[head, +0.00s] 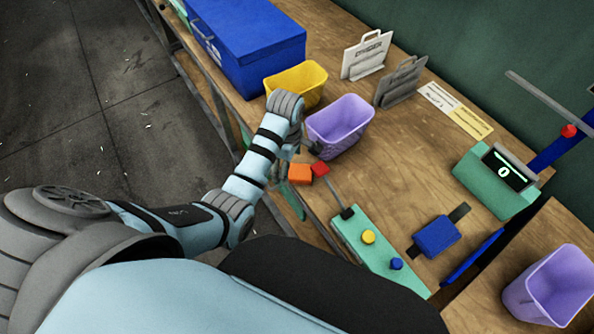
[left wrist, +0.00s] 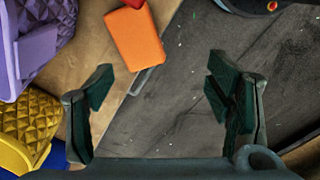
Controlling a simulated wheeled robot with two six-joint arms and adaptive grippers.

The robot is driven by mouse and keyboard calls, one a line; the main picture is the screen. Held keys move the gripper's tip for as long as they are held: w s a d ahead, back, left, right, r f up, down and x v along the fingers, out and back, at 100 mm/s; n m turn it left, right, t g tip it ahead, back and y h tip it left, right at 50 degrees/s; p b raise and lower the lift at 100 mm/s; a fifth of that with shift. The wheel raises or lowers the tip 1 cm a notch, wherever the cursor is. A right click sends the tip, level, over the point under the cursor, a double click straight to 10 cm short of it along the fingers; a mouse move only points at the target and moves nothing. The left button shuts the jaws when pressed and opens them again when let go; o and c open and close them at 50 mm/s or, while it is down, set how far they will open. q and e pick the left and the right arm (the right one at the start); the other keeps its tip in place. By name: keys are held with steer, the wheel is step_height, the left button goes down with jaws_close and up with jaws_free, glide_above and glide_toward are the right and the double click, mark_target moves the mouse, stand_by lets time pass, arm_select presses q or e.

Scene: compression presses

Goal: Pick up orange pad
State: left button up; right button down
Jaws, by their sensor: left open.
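The orange pad (head: 299,174) is a small block lying near the table's front edge, close beside a red block (head: 320,169). In the left wrist view the orange pad (left wrist: 135,39) is at the top, beyond the fingertips and left of centre. My left gripper (left wrist: 160,82) is open and empty, its two dark fingers apart, with the floor and table edge between them. In the head view my left arm (head: 262,160) reaches in from the left, and its wrist partly hides the gripper by the purple bin. My right gripper is not in view.
A purple bin (head: 340,126) and a yellow bin (head: 296,84) stand behind the pad, with a blue box (head: 244,45) further left. A green button panel (head: 380,250) with a thin rod lies to the right. A green display unit (head: 496,181) stands at the right.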

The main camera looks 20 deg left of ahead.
mark_target(297, 172)
arm_select(q)
steer(key=w+d+r+n, duration=0.1)
steer(key=w+r+n, duration=0.2)
steer(key=r, duration=0.2)
steer(key=shift+n+g, duration=0.3)
steer(key=shift+n, duration=0.1)
steer(key=f+b, duration=0.1)
steer(key=f, duration=0.3)
steer(key=f+b, duration=0.1)
steer(key=f, duration=0.4)
steer(key=f+b, duration=0.1)
steer(key=f, duration=0.4)
steer(key=shift+w+a, duration=0.1)
steer(key=shift+w, duration=0.3)
steer(key=shift+r, duration=0.15)
steer(key=shift+c, duration=0.2)
steer(key=c, duration=0.9)
